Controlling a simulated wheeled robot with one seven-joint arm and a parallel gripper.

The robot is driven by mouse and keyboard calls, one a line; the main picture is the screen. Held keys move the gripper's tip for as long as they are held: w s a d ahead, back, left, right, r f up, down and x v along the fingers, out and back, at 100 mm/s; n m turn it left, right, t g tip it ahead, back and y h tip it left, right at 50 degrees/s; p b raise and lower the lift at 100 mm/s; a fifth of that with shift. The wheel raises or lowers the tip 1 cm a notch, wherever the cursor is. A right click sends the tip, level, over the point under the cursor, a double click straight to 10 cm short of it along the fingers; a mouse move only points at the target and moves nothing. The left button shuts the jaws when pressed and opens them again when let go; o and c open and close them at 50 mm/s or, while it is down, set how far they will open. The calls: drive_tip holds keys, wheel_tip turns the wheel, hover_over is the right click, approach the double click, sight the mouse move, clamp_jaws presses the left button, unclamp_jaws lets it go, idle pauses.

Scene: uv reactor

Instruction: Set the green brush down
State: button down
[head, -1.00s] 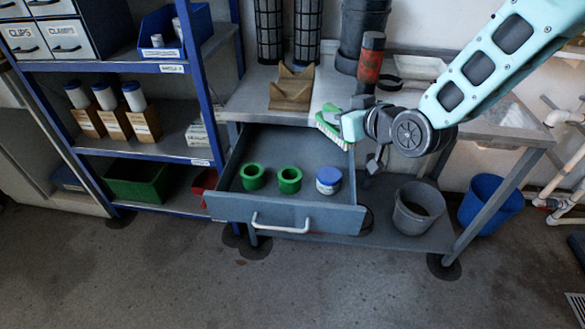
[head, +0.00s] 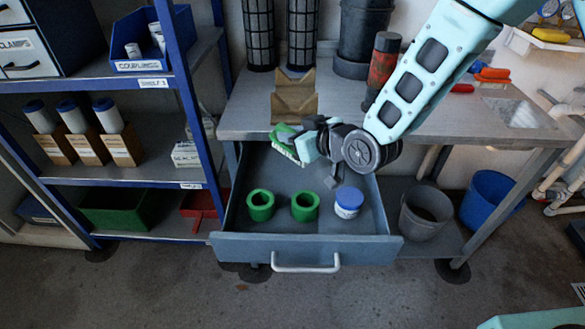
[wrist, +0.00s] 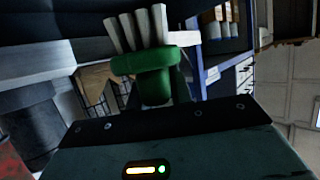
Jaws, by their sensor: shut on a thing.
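The green brush (head: 282,136) with pale bristles is held in my gripper (head: 300,146), above the back part of the open drawer and near the bench's front edge. In the wrist view the green brush (wrist: 146,68) stands out beyond my gripper's dark front edge, with its white bristles pointing up in the picture. My gripper is shut on the brush; the fingertips are mostly hidden. The open grey drawer (head: 300,245) holds two green rings (head: 261,205) and a jar with a blue lid (head: 348,202).
A wooden V-shaped stand (head: 294,98) is on the bench (head: 240,120), behind the brush. A red and black cylinder (head: 384,62) stands near my arm. A grey bucket (head: 424,212) and blue bucket (head: 492,198) are at right. A blue-framed shelf (head: 188,90) is at left.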

wheel_tip(320, 180, down, 10)
drive_tip(key=shift+r+b, duration=0.2)
drive_tip(key=shift+b, duration=0.2)
drive_tip(key=shift+f, duration=0.2)
drive_tip(key=c, duration=1.3)
unclamp_jaws()
drive_tip(key=shift+o, duration=0.2)
